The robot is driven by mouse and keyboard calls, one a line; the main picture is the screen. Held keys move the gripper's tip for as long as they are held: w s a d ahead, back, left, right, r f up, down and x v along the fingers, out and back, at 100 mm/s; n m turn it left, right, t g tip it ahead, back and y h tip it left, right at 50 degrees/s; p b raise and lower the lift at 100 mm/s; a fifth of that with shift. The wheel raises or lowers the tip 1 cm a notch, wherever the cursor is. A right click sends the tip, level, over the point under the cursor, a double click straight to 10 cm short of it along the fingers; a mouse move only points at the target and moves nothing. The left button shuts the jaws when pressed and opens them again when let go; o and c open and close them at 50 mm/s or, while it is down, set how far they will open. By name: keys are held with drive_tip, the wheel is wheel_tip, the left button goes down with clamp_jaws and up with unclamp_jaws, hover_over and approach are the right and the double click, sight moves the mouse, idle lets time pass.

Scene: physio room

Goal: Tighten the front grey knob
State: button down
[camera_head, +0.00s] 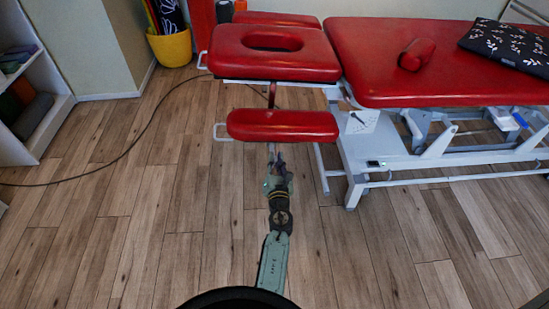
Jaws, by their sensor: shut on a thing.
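The red treatment table (440,60) has a red headrest (240,60) with an oval face hole and a lower red armrest (283,125) at its near side. My gripper (273,155) is just below the front edge of the armrest, beside the thin upright post under it. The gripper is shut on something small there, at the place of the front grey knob. The knob itself is hidden by the fingers and too small to make out.
A white table frame (395,160) stands right of my arm. A dark cable (110,165) crosses the floor at left. A yellow bucket (171,48) and white shelf (38,95) stand behind.

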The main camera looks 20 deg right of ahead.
drive_tip(key=m+p, duration=0.1)
drive_tip(key=m, duration=0.2)
drive_tip(key=shift+f+m, duration=0.1)
drive_tip(key=shift+m, duration=0.3)
drive_tip(key=m+p, duration=0.1)
drive_tip(key=m, duration=0.2)
drive_tip(key=shift+d+f+m, duration=0.1)
drive_tip(key=shift+f+m, duration=0.05)
drive_tip(key=shift+m, duration=0.15)
drive_tip(key=m+p, duration=0.1)
drive_tip(key=m, duration=0.2)
drive_tip(key=f+m+p, duration=0.1)
drive_tip(key=m, duration=0.2)
drive_tip(key=shift+m, duration=0.3)
drive_tip(key=c, duration=1.8)
unclamp_jaws()
drive_tip(key=shift+r, duration=0.1)
drive_tip(key=shift+c, duration=0.2)
drive_tip(key=shift+o, duration=0.9)
drive_tip(key=shift+s+d, duration=0.1)
drive_tip(key=shift+d, duration=0.05)
